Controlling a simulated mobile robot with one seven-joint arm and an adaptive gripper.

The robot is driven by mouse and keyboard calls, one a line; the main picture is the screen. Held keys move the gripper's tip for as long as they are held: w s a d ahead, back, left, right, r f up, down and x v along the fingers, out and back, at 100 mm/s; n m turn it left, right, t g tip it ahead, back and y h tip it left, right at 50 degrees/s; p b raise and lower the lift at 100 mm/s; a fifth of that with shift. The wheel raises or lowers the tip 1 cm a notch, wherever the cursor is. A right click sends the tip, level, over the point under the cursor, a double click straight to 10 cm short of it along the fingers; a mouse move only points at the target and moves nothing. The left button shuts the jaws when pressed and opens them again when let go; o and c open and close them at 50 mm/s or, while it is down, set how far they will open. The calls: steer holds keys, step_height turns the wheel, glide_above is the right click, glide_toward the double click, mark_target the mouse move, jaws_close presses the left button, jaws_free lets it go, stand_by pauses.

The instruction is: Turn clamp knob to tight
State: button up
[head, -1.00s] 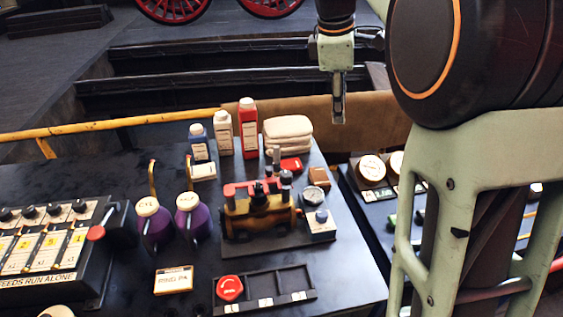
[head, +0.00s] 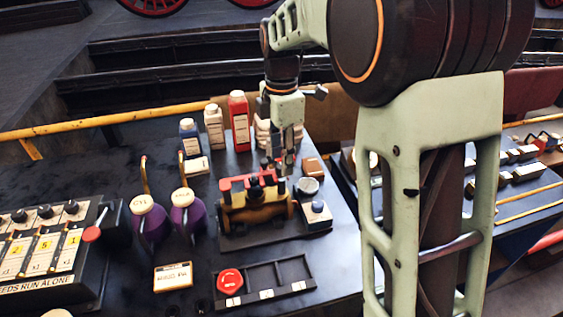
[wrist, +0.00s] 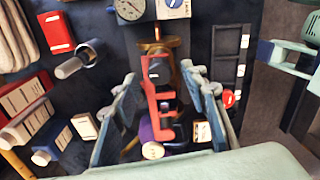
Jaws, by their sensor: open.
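The brass-coloured fixture (head: 262,214) with a red clamp bar (head: 235,183) sits on a dark base plate on the bench. A dark knob (head: 256,190) stands on top of it. In the wrist view the red bar (wrist: 152,100) lies between my two fingers. I cannot tell which dark part there is the clamp knob, nor read its setting. My gripper (head: 289,172) hangs just behind and above the fixture's right end; its fingers (wrist: 160,82) are apart, with nothing visibly held.
A gauge (head: 307,186) and a white box with a blue knob (head: 317,212) stand right of the fixture. Purple cans (head: 187,218), bottles (head: 239,122) and folded cloths (wrist: 18,45) are close by. A dark compartment tray (head: 265,281) with a red knob lies in front.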

steer(key=shift+f, duration=1)
jaws_close()
